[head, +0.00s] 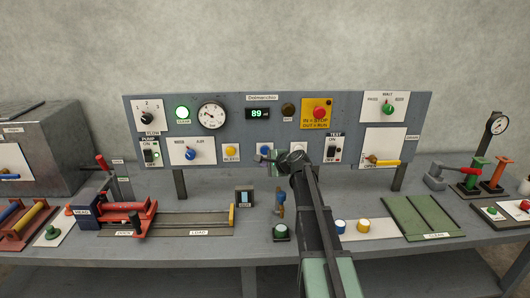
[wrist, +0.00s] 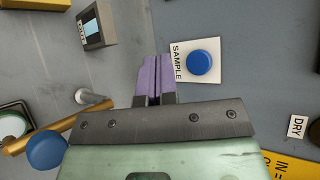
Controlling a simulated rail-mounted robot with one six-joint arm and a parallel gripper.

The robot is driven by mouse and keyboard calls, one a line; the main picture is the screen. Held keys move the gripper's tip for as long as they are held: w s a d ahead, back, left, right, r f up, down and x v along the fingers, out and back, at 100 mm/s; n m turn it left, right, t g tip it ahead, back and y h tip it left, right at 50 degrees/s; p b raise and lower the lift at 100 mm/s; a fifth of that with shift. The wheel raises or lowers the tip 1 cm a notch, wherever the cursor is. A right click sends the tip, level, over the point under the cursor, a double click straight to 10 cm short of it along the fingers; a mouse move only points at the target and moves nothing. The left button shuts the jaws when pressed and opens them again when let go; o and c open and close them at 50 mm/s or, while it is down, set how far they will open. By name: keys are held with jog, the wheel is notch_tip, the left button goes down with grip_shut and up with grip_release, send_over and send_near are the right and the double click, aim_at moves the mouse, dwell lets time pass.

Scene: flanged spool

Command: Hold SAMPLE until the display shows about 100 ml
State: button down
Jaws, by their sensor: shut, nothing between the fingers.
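The blue SAMPLE button (wrist: 200,62) sits on a white plate with the word SAMPLE on it in the wrist view. A blue button (head: 265,150), likely the same one, shows on the grey panel in the head view, just left of my gripper (head: 273,163). In the wrist view my gripper (wrist: 153,72) has its purple fingers shut together with nothing between them. The fingertips are beside the plate's label edge, with a gap to the button. I cannot tell how far they are from the panel. The display (head: 258,113) reads 89 in green.
A red stop knob (head: 320,112) on yellow, a gauge (head: 211,115) and several switches are on the panel. A small grey box with a pale window (head: 244,197) and a blue-topped lever (head: 281,195) stand on the bench below. My arm crosses in front of the panel.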

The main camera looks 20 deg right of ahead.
jog(key=w+d, duration=0.2)
jog(key=w, duration=0.3)
jog(key=shift+w+d, duration=0.15)
jog(key=shift+w, duration=0.15)
jog(key=shift+w, duration=0.15)
dwell(1.5)
jog(key=shift+w+d, duration=0.15)
jog(key=shift+w, duration=0.1)
jog(key=shift+w+d, duration=0.2)
jog(key=shift+w, duration=0.25)
dwell(0.8)
dwell(0.5)
jog(key=shift+s+a, duration=0.35)
jog(key=shift+s, duration=0.5)
jog(key=s, duration=0.1)
jog(key=s+a, duration=0.1)
jog(key=s, duration=0.1)
jog(key=s+a, duration=0.1)
jog(key=shift+s, duration=0.3)
